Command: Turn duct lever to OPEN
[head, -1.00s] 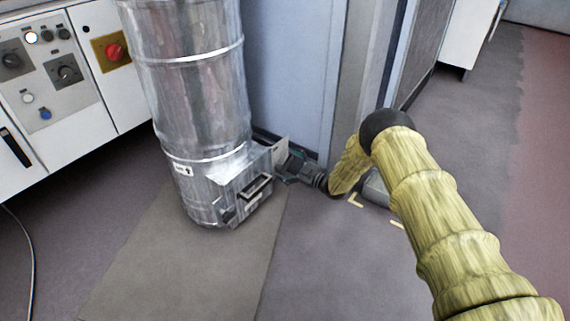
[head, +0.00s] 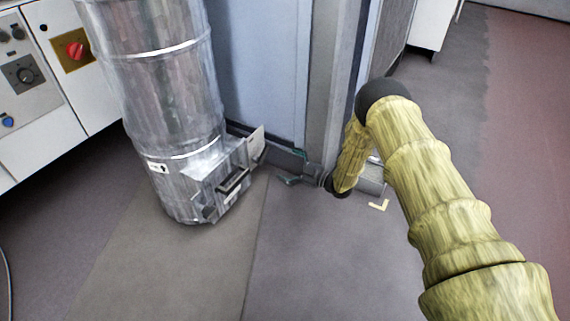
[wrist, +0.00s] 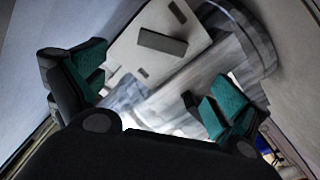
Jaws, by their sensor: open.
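The silver duct (head: 165,95) stands upright on the floor, with a metal box (head: 205,165) low on its side. A dark bar-like handle (head: 233,182) is on the box's front, and a pale plate (head: 255,147) sticks out at its right. I cannot tell for sure which part is the lever. My gripper (head: 293,168) is open and empty, low above the floor, right of the plate with a gap between. In the wrist view, the teal fingers of my gripper (wrist: 148,76) are spread, with the plate (wrist: 138,48) and its grey block (wrist: 162,41) beyond them.
A blue-grey wall panel (head: 255,65) stands close behind my gripper. A white control cabinet (head: 75,95) with knobs and a red switch is at the left. The floor in front of the duct is clear.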

